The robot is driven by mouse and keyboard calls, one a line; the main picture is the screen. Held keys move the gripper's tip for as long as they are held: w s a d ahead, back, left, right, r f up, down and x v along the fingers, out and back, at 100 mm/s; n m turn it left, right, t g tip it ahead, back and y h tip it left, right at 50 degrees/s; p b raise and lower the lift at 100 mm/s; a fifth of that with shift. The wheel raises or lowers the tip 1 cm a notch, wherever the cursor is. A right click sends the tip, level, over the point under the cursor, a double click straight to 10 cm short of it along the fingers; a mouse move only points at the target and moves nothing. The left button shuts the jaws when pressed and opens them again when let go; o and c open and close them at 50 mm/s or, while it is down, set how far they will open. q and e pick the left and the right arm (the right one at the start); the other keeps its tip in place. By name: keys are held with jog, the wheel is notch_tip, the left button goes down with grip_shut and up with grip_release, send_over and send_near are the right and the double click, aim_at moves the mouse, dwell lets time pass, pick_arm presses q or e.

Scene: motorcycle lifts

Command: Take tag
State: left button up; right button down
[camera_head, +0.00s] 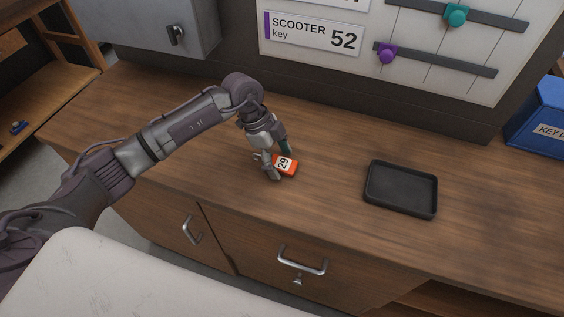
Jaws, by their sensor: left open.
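An orange-red tag (291,168) with a white label reading 29 lies on the wooden counter (330,150), left of the black tray. My left gripper (279,163) is at the tag, pointing down with its fingers apart. One finger is at the tag's near left side and the other is behind it. The fingers partly cover the tag's left end, and I cannot tell whether they touch it. My right gripper is not in view.
An empty black tray (400,211) sits on the counter to the right. A blue box (540,115) stands at the right edge. A board with a SCOOTER key 52 sign (312,33) and sliders, including a purple one (387,54), rises behind. A grey cabinet (165,35) is at the back left.

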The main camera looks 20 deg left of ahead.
pick_arm(q)
jog(key=shift+c, duration=0.3)
jog(key=c, duration=1)
jog(key=shift+c, duration=0.2)
